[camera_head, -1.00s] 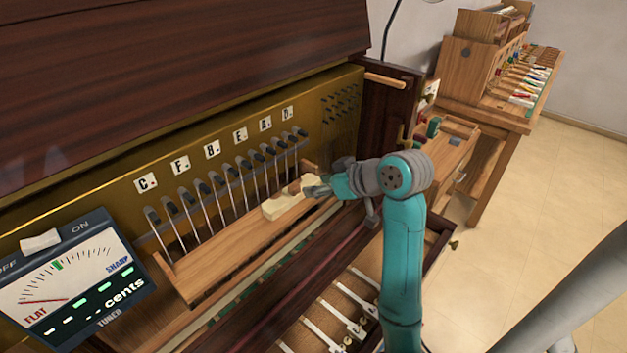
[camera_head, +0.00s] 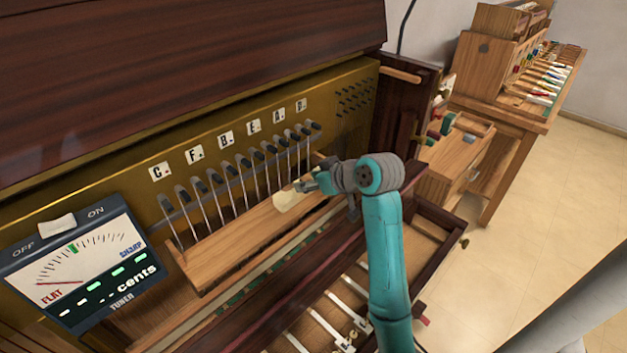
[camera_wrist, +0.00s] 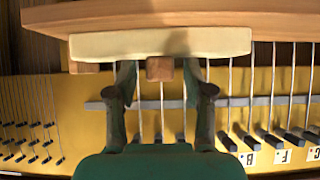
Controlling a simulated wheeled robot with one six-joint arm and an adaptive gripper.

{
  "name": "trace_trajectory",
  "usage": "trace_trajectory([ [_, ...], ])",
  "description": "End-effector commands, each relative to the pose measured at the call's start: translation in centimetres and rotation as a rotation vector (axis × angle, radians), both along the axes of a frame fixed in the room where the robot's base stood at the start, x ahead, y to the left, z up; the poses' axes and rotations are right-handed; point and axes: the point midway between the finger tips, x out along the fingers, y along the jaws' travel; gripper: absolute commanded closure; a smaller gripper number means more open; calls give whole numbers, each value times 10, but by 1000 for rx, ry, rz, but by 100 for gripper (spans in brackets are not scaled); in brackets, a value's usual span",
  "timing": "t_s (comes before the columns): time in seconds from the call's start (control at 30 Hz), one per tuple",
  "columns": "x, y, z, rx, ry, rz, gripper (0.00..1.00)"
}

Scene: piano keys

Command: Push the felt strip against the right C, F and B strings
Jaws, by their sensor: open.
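The cream felt strip (camera_head: 287,201) lies along the wooden rail in front of the strings. It spans the top of the wrist view (camera_wrist: 160,43), with a small wooden block (camera_wrist: 160,68) at its middle. My gripper (camera_head: 312,184) is open, one finger on each side of the block in the wrist view (camera_wrist: 160,80); I cannot tell whether they touch it. The C label (camera_head: 161,171), F label (camera_head: 194,154) and B label (camera_head: 226,138) lie left of the strip in the head view.
The wooden rail (camera_head: 225,240) runs below the strings. The tuner (camera_head: 82,262) stands at the left. An open drawer (camera_head: 425,240) lies under my arm, and a workbench (camera_head: 510,110) with tools is at the back right. Bare floor shows at the right.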

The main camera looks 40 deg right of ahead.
Motion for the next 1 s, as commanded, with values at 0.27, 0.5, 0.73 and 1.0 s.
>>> trace_trajectory([
  [0.27, 0, 0, 0, 0, 0, 0, 68],
  [0.5, 0, 0, 0, 0, 0, 0, 94],
  [0.73, 0, 0, 6, -1, 0, 1, 94],
  [1.0, 0, 0, 20, -1, -1, 0, 94],
])
